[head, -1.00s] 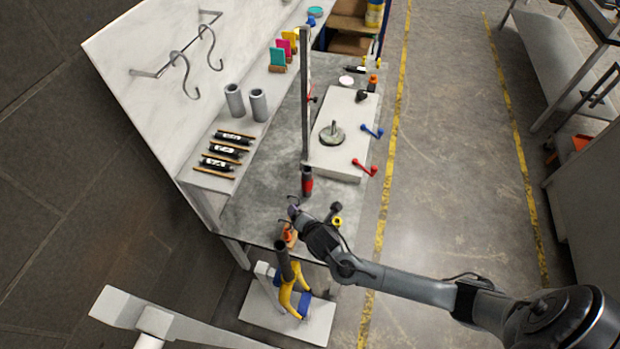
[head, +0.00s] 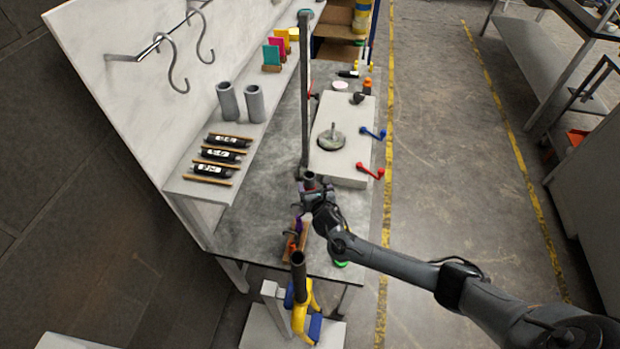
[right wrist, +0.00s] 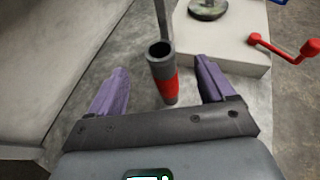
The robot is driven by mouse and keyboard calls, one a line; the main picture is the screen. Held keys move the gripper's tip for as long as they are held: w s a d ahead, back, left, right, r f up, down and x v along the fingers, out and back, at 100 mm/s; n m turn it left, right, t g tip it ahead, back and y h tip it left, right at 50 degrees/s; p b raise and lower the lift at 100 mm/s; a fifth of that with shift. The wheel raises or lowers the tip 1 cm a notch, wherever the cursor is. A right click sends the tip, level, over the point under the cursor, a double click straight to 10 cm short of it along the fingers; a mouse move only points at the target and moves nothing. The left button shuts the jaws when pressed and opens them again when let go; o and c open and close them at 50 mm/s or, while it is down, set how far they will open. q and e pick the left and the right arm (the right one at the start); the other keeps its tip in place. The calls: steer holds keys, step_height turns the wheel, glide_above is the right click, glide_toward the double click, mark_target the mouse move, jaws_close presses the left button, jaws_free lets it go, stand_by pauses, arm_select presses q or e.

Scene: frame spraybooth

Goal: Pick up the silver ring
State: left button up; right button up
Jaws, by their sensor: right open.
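I cannot make out a clear silver ring. A grey metal disc (head: 331,137) with an upright pin lies on the white block (head: 345,165); it also shows at the top of the right wrist view (right wrist: 208,8). My right gripper (head: 309,184) is open over the grey bench, in front of the white block. In the right wrist view its two purple fingers (right wrist: 160,68) stand apart on either side of a dark, hollow, upright tube (right wrist: 160,62) with a red band. The tube appears untouched. In the head view the gripper hides most of it. My left gripper is not in view.
A tall grey post (head: 305,100) rises just behind the tube. Red (head: 370,171) and blue (head: 373,133) handles stick out right of the block. A shelf (head: 190,187) with grey cups and black cylinders runs along the left.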

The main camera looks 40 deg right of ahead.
steer(key=shift+b+x, duration=1.15)
steer(key=shift+x, duration=1.65)
steer(key=shift+a, duration=0.1)
steer(key=c, duration=1.2)
step_height(320, 180, up, 10)
steer(key=p, duration=0.4)
glide_above(309, 172)
steer(key=s+a, duration=0.2)
steer(key=s, duration=0.2)
